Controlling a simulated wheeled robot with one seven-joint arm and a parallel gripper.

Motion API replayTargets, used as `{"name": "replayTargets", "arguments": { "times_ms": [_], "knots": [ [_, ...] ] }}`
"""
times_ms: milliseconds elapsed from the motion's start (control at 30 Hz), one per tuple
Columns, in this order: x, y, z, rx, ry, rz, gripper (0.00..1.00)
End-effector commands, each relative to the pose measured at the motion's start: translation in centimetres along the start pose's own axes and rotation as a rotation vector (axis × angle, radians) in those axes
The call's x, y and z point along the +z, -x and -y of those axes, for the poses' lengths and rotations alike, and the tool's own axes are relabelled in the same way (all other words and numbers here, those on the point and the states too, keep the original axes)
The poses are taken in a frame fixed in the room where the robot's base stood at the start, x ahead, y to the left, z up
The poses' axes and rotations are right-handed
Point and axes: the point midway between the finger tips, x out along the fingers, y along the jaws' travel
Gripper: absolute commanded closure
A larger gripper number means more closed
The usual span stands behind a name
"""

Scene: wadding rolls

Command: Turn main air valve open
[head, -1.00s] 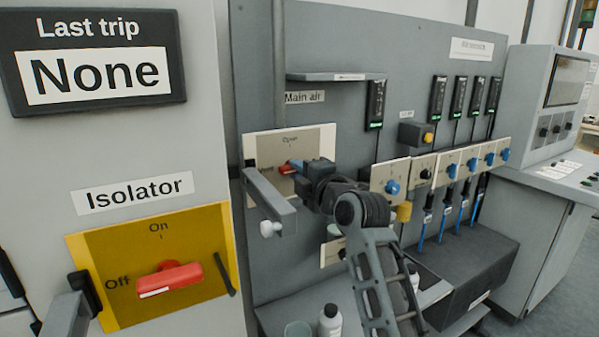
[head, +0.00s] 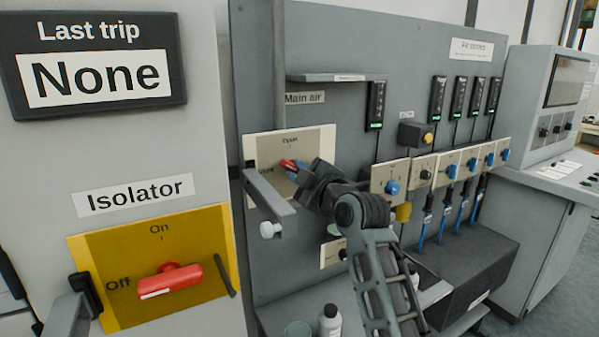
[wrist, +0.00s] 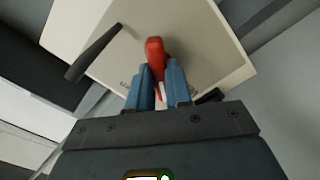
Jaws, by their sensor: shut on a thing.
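The main air valve's plate (head: 315,142) is cream, under the "Main air" label, with "Open" printed at its top and a partly hidden word at its left. Its red handle (head: 288,163) slants, its visible end toward the upper left, nearer the left word than "Open". My gripper (head: 294,170) is shut on this handle, its blue fingers on either side. In the wrist view the red handle (wrist: 154,52) stands between the two blue fingertips (wrist: 160,82). The gripper and wrist hide the handle's lower right part.
A grey bar with a white knob (head: 269,203) juts out just below left of the valve plate. A plate with a blue knob (head: 392,187) is close right of my wrist. The yellow isolator panel with its red handle (head: 170,282) stands at the front left.

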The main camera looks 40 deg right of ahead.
Motion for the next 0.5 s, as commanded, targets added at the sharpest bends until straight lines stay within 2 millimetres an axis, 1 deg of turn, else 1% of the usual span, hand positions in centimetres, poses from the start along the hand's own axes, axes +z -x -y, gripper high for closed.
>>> {"name": "replayTargets", "arguments": {
  "times_ms": [500],
  "knots": [
    [0.03, -0.01, 0.05, -0.002, -0.491, 0.002, 1.00]
  ]
}}
